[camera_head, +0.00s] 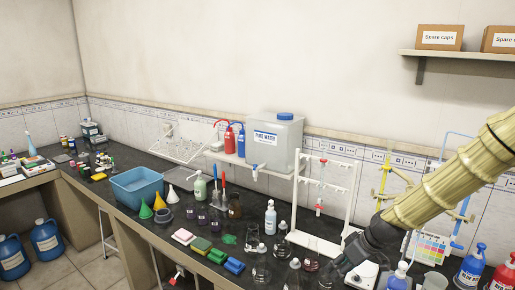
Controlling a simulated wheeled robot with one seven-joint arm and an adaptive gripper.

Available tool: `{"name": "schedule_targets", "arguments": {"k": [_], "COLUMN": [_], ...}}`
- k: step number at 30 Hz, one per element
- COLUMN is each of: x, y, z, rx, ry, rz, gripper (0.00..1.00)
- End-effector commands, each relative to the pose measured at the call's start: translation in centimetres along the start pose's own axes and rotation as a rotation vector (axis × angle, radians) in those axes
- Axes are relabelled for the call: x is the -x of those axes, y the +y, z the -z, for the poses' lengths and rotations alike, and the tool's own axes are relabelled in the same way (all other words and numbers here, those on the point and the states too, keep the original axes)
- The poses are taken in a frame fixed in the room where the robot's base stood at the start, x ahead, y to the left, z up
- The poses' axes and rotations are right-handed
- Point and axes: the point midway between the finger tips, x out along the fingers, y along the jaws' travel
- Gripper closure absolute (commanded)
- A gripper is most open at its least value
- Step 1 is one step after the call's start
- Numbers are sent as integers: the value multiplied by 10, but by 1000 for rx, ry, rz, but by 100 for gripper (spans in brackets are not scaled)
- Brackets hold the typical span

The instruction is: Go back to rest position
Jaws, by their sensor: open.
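My gripper (341,268) is the dark end of my tan arm, which reaches in from the right edge. It hangs low over the front right part of the black bench (150,204), among glassware and close to a white device (362,275). It is open. Its fingers are small and dark here, and I see nothing held between them. Whether it touches the glassware beside it cannot be told.
A white titration stand (347,208) rises just behind my gripper. Clear flasks and bottles (282,232) crowd its left. Blue and red bottles (470,266) stand at the right. A pure water tank (275,140) is behind. A shelf (460,56) is above the arm.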

Motion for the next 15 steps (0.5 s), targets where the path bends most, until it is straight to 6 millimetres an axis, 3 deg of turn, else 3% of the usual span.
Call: {"name": "schedule_targets", "arguments": {"k": [9,15], "x": [-91,-132], "y": [-51,-92], "z": [-107,-184], "rx": [-195,-321], "ry": [-135,-214], "rz": [-37,-75], "gripper": [46,46]}}
